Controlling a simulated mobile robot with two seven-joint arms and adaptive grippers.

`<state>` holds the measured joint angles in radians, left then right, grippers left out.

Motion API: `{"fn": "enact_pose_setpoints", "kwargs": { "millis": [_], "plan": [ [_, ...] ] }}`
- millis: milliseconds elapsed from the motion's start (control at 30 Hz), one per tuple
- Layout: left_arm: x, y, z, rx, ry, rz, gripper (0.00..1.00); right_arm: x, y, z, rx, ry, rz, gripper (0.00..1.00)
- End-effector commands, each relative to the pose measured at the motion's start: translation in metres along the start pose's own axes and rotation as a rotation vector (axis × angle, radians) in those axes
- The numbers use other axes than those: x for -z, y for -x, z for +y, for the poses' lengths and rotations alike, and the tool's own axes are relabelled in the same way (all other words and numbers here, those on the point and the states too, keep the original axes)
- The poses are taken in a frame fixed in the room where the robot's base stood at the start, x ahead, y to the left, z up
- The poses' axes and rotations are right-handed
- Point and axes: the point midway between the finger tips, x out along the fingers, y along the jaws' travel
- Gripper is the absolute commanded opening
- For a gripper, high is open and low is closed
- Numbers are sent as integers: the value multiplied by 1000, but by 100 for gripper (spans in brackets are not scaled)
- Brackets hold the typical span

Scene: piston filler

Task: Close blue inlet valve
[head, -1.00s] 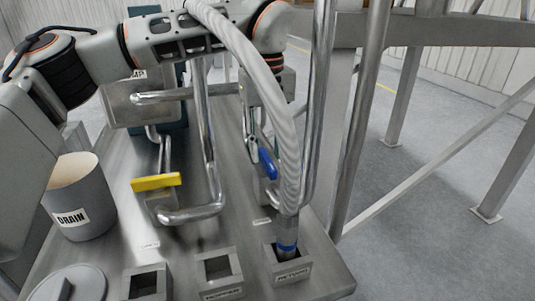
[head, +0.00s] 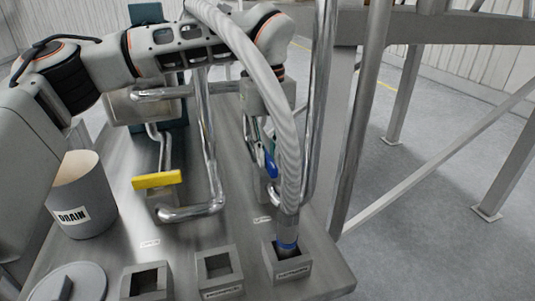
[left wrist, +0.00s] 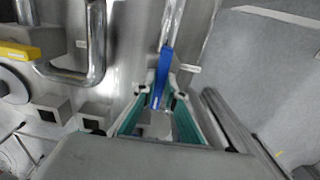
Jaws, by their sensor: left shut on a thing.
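The blue inlet valve handle (head: 270,164) shows in the head view behind the ribbed grey hose, partly hidden by it and by my gripper. In the left wrist view the blue handle (left wrist: 160,80) is a long bar running between the fingertips. My left gripper (head: 262,143) reaches down to it from above, and in the left wrist view its green-padded fingers (left wrist: 160,100) are closed around the handle. The valve body under the handle is mostly hidden. My right gripper is not in view.
A yellow valve handle (head: 157,180) stands left beside bent steel pipes (head: 212,150). The ribbed hose (head: 289,170) rises from a square socket (head: 287,265) close to my gripper. A grey DRAIN bucket (head: 78,195) and a round lid (head: 75,283) are at left.

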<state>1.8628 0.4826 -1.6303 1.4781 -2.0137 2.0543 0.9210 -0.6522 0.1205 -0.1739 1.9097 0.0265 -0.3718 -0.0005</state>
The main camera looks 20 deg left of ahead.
Motion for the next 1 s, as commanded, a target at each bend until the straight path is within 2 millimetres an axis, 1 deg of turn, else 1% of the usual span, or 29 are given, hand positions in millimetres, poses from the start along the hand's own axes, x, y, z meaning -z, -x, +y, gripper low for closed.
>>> {"fn": "enact_pose_setpoints", "kwargs": {
  "millis": [133,267,433,500,800,1000],
  "plan": [
    [0,-1,0,1,51,-1,0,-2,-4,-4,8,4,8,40],
    [0,-2,0,2,129,-1,0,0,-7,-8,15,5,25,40],
    [0,-3,0,1,272,0,0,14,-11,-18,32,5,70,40],
    [0,-3,0,1,337,0,0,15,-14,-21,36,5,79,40],
    [0,-2,0,0,624,-1,0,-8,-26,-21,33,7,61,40],
    [0,-2,0,0,813,0,0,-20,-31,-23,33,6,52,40]
  ]
}}
